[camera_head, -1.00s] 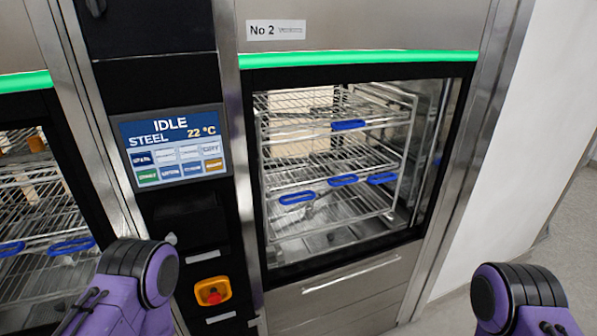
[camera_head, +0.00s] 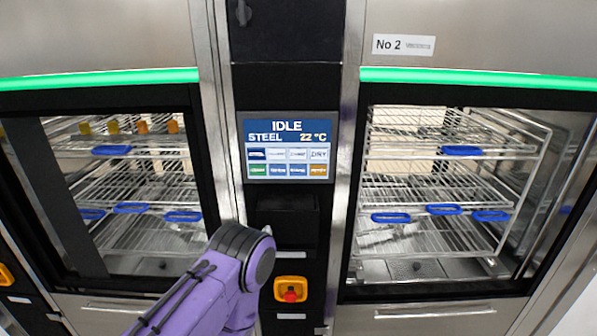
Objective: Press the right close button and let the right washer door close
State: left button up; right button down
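The right washer (camera_head: 450,310), labelled No 2, stands at the right. Its chamber shows wire racks with blue handles (camera_head: 443,209) behind the door opening; I cannot tell whether glass covers it. The control panel screen (camera_head: 288,148) between the two washers reads IDLE, STEEL, 22 °C. It has two rows of small buttons, a green one (camera_head: 258,171) at lower left and an orange one (camera_head: 319,171) at lower right. Their small labels are hard to read. My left arm comes in from the bottom left, below the panel, but its gripper is not visible. My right gripper is out of view.
The left washer (camera_head: 130,307) holds racks with yellow-orange items (camera_head: 128,127). A red emergency knob on a yellow base (camera_head: 291,290) sits low on the dark column, close right of my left arm. Green light strips (camera_head: 480,78) run above both openings.

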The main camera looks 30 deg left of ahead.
pick_arm(q)
grip_shut()
dwell(1.5)
